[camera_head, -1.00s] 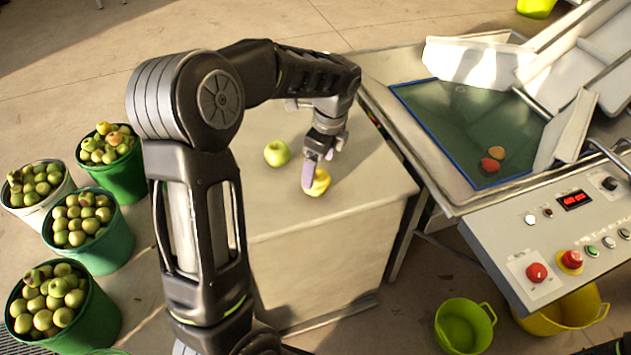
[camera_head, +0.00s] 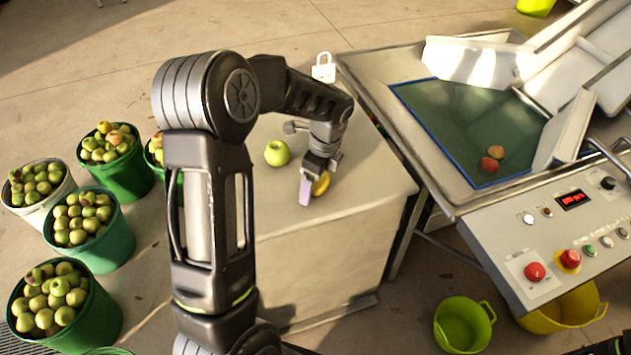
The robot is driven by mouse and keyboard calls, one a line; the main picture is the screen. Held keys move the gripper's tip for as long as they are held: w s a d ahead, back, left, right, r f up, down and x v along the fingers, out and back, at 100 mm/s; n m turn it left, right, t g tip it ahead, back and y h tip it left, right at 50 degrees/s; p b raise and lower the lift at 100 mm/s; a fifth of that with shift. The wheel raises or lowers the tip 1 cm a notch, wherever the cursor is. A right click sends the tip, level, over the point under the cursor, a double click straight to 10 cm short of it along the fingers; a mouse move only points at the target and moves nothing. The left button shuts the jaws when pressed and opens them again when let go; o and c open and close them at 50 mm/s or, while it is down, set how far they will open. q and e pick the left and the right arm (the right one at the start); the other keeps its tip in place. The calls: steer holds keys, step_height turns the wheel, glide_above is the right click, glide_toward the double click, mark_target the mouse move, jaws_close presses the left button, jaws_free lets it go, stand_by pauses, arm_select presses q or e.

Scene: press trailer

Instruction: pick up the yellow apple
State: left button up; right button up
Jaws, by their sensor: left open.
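The yellow apple (camera_head: 321,184) sits on the pale box-like table (camera_head: 370,190) near its front right. My left gripper (camera_head: 313,190) is open and right at the apple, pointing down. One pale finger stands in front of the apple on its left and hides part of it. The other finger is mostly hidden, so I cannot tell whether the fingers touch the apple. A green apple (camera_head: 277,153) sits on the same table, to the left of the gripper and apart from it.
A metal sorting machine with a green bed (camera_head: 470,125) and a control panel (camera_head: 575,235) stands to the right. Two reddish apples (camera_head: 489,165) lie on the bed. Several buckets of apples (camera_head: 90,225) stand at left.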

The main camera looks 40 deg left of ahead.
arm_select(q)
steer(key=shift+c, duration=0.3)
steer(key=c, duration=1.5)
